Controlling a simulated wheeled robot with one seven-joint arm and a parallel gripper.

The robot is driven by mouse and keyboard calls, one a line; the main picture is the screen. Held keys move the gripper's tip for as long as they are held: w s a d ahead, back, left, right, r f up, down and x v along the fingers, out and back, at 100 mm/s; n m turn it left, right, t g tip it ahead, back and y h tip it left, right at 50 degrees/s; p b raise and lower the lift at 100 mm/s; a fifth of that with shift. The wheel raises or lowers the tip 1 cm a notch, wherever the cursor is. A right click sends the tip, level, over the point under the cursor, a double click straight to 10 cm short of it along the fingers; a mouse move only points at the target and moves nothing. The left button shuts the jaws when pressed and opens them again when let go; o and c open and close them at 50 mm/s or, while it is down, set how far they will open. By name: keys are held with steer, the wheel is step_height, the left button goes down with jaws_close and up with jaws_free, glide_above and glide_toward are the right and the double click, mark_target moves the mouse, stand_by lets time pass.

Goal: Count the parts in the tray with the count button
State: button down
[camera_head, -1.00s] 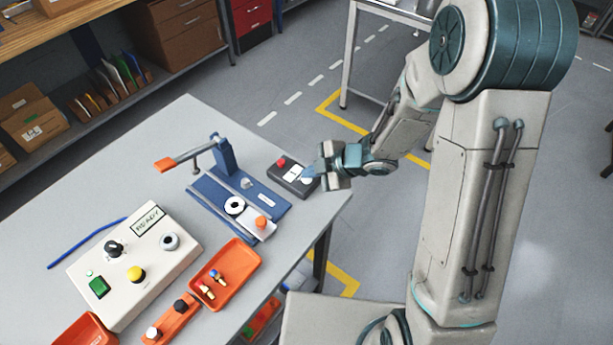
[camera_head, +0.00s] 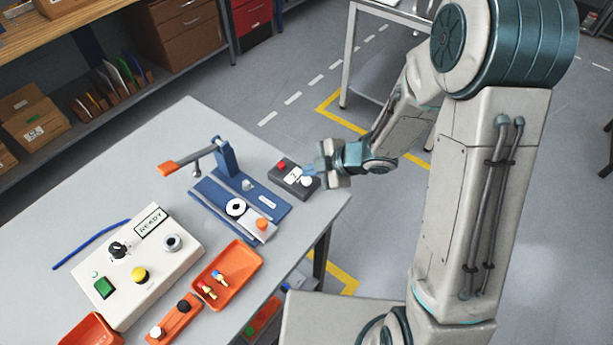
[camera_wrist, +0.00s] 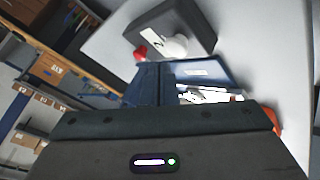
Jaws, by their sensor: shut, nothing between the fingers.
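A small dark counter box (camera_head: 293,181) stands at the table's right corner, with a red button (camera_head: 281,166), a small white display (camera_head: 292,174) and a white round button (camera_head: 307,181). The box (camera_wrist: 188,17) also shows at the top of the wrist view. A dark mark shows on its display (camera_wrist: 158,43), perhaps a 2. My gripper (camera_head: 310,171) is shut and empty, its fingertips close by the white button. I cannot tell whether they touch it. An orange tray (camera_head: 250,258) holds small parts (camera_head: 212,287) with red, blue and yellow bits.
A blue fixture (camera_head: 226,157) with an orange-handled lever stands left of the box. A pale control panel (camera_head: 130,262) marked READY and an orange block with knobs (camera_head: 178,318) are at the front left. A blue cable (camera_head: 90,243) lies behind the panel. The table's right edge is near my gripper.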

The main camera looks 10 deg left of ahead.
mark_target(311, 180)
step_height(311, 180, up, 5)
steer(key=p, duration=0.5)
stand_by(0.8)
steer(key=w+d+r+m+t+h, duration=0.5)
steer(key=d+r+m, duration=0.15)
steer(key=d, duration=0.35)
steer(key=s+d+r+m+h+b, duration=0.2)
steer(key=s+d+r+m+h, duration=0.15)
steer(key=d+r+m, duration=0.45)
steer(key=s+d+r+m+g, duration=0.1)
steer(key=s+m, duration=0.3)
steer(key=s, duration=0.4)
steer(key=s+d+r+m+g, duration=0.1)
steer(key=s+m+g, duration=0.2)
steer(key=s, duration=0.6)
steer(key=shift+s+d+r+m+b, duration=0.2)
steer(key=shift+d+m+b, duration=0.1)
steer(key=shift+m, duration=0.55)
